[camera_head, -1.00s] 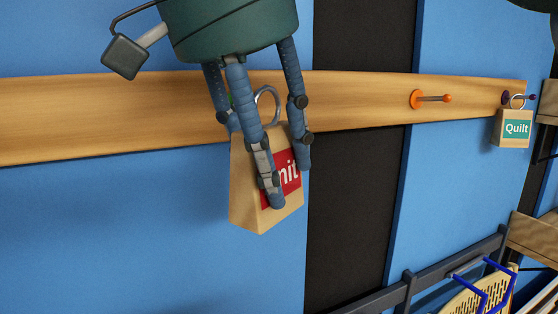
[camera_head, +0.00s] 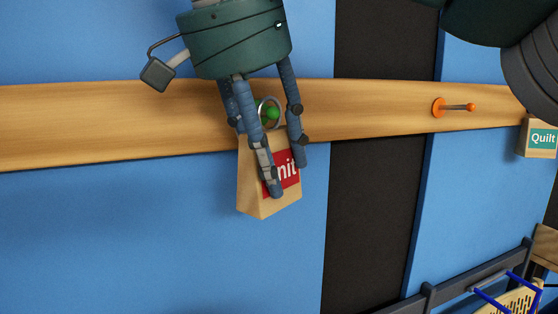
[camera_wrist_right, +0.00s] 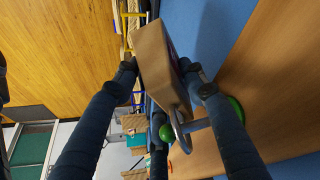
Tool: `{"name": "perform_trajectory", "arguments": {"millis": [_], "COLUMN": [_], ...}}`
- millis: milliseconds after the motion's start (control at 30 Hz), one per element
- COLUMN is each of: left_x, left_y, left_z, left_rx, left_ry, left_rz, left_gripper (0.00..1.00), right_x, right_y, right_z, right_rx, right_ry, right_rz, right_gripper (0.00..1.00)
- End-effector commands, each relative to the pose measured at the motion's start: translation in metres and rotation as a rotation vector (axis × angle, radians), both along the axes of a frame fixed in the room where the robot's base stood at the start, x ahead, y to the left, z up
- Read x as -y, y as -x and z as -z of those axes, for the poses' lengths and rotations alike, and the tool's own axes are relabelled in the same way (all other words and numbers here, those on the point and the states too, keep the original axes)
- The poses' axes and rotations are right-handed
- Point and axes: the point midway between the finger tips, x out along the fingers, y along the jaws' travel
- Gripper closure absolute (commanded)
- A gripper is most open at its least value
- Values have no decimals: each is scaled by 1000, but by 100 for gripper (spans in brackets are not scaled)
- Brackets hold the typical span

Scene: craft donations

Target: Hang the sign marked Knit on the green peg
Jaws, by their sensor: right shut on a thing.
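The Knit sign (camera_head: 252,188) is a wooden block with a red label, partly covered by my fingers so that only "nit" shows. My right gripper (camera_head: 285,178) is shut on it in front of the wooden rail; the sign is slightly tilted. The green peg (camera_head: 271,112) shows through the sign's metal ring (camera_head: 262,101) in the head view. In the right wrist view, the sign (camera_wrist_right: 160,62) is between my fingers, and its ring (camera_wrist_right: 179,133) appears to be around the green peg (camera_wrist_right: 165,132), between ball tip and base. My left gripper is not in view.
The wooden rail (camera_head: 100,120) runs across blue and black wall panels. An orange peg (camera_head: 455,106) stands empty to the right. The Quilt sign (camera_head: 541,140) hangs further right, partly hidden by a dark part at top right. A rack with blue wire items (camera_head: 505,290) is at lower right.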

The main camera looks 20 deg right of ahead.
Motion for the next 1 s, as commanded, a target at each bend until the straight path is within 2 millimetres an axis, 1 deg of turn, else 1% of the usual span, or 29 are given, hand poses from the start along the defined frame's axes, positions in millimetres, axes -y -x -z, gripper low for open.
{"name": "perform_trajectory", "arguments": {"millis": [133, 400, 600, 1000], "left_x": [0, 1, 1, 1], "left_y": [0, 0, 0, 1], "left_z": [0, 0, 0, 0], "left_rx": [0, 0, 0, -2], "left_ry": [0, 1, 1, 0], "left_rz": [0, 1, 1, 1], "left_gripper": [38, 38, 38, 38], "right_x": [0, 0, -1, -1], "right_y": [-9, -19, -21, -22], "right_z": [1, 8, 12, 12], "right_rx": [-1, -1, -1, 0], "right_ry": [-1, -1, -1, 0], "right_rz": [1, 0, 0, 0], "right_gripper": [94, 94, 94, 94]}}
